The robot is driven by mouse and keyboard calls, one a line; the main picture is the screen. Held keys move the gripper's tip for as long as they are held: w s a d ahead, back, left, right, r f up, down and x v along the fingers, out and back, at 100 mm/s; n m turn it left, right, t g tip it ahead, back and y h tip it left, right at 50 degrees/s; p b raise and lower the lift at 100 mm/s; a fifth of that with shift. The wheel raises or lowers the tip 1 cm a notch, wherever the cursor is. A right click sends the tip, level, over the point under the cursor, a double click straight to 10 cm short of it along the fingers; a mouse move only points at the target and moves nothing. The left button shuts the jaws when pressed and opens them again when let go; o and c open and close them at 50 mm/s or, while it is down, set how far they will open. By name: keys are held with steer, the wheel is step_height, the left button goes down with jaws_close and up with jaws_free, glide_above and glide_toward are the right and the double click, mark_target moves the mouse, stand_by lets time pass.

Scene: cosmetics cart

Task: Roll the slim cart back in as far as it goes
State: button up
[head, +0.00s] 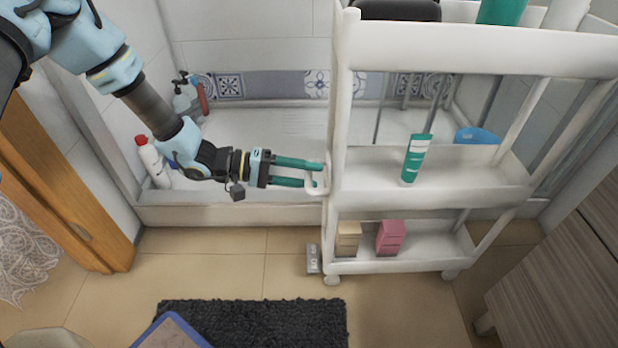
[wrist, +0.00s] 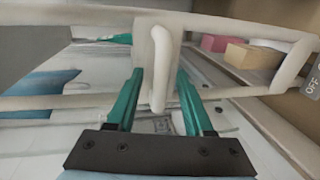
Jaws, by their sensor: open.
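The slim white cart (head: 436,160) stands on the floor at the centre right in the head view, with three shelf levels showing. A white loop handle (head: 316,182) sticks out from its left end. My gripper (head: 322,175) comes from the left and is open at the handle. In the wrist view, the handle (wrist: 159,85) stands upright between the two green fingers (wrist: 160,90), with a gap on each side. The cart's end frame (wrist: 85,102) crosses the wrist view behind it.
A green tube (head: 415,158) stands on the middle shelf; a beige box (head: 348,239) and a pink box (head: 390,238) sit below. A bathtub (head: 260,215) lies behind the cart. A dark mat (head: 260,325) lies in front. A wooden cabinet (head: 555,270) stands at right.

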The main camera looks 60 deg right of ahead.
steer(key=shift+s+d, duration=0.2)
steer(key=shift+s, duration=0.05)
jaws_close()
stand_by(0.3)
steer(key=shift+r, duration=0.1)
stand_by(0.8)
